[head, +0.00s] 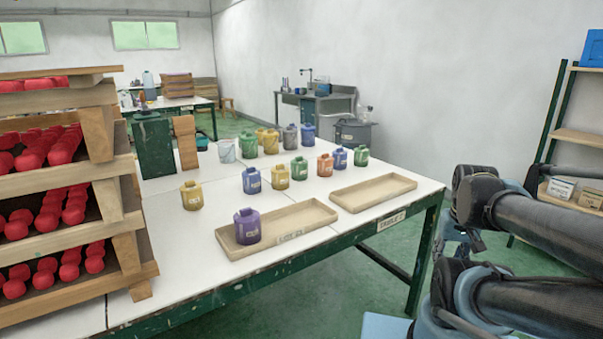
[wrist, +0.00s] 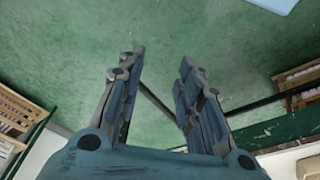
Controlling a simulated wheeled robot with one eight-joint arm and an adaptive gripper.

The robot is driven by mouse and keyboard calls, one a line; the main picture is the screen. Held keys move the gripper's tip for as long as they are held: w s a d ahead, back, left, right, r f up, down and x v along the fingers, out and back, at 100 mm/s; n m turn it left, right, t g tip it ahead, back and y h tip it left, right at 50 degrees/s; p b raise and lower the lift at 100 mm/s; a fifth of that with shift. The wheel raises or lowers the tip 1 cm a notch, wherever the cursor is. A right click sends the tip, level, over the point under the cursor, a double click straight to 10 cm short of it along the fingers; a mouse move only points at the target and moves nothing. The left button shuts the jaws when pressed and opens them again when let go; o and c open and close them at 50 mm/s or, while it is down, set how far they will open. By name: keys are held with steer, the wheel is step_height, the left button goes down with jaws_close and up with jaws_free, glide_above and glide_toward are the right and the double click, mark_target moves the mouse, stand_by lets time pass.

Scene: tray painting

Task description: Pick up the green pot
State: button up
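Three green pots stand upright on the white table in the head view. One green pot (head: 361,157) is near the right end, above the empty tray. Another green pot (head: 299,169) is in the middle, beside an orange pot (head: 325,166). A third green pot (head: 248,147) is farther back on the left. My gripper (wrist: 161,56) shows in the wrist view with its fingers apart and nothing between them. It points at the green floor, off the table edge and away from the pots. No pot shows in the wrist view.
A wooden tray (head: 222,236) holds a purple pot (head: 247,227); another tray (head: 348,202) is empty. Yellow (head: 192,196), blue (head: 251,181) and several other pots stand around the green ones. A wooden rack (head: 95,178) of red items blocks the left. Shelves (head: 575,137) stand at right.

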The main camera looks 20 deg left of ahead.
mark_target(304, 170)
steer(key=shift+w+a, duration=0.15)
